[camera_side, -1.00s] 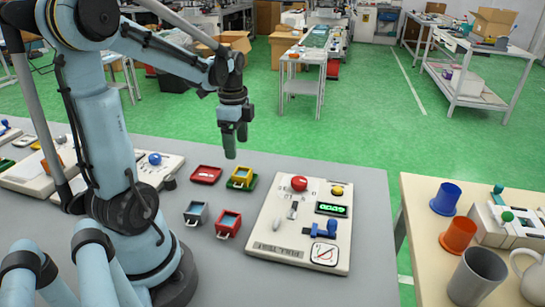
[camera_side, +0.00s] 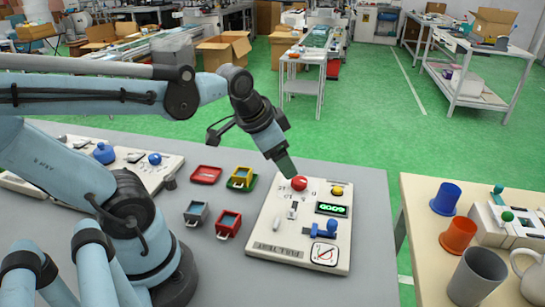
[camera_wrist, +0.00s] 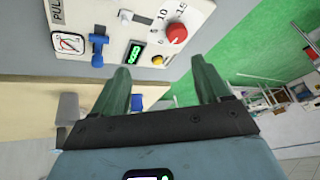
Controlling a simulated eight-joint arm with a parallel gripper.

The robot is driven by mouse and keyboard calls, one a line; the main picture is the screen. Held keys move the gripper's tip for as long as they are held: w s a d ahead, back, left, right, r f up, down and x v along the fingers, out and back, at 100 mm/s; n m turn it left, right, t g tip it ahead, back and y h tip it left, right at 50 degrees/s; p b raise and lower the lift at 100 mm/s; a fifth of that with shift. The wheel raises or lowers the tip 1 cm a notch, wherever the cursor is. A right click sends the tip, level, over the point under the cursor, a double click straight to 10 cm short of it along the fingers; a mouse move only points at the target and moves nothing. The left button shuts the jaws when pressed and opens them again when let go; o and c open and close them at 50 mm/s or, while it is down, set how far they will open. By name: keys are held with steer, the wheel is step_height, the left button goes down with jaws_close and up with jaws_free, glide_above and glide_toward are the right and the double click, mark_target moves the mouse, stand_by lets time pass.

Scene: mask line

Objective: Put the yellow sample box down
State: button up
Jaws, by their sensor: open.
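The red knob (camera_wrist: 176,33) shows beyond the fingers there. The yellow box is not in the wrist view.
A grey box (camera_side: 196,213) and a red box (camera_side: 229,223) stand in front. The test panel (camera_side: 266,226) has a lit display (camera_side: 331,209) and a blue lever (camera_side: 325,230). A side table (camera_side: 425,228) carries cups.

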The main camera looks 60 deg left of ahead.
steer(key=d, duration=0.1)
steer(key=d+n+t, duration=0.1)
steer(key=d+n, duration=0.1)
steer(key=d, duration=0.1)
steer(key=shift+s+f+t+h, duration=0.25)
steer(key=shift+t+h, duration=0.05)
steer(key=shift+h, duration=0.1)
stand_by(0.9)
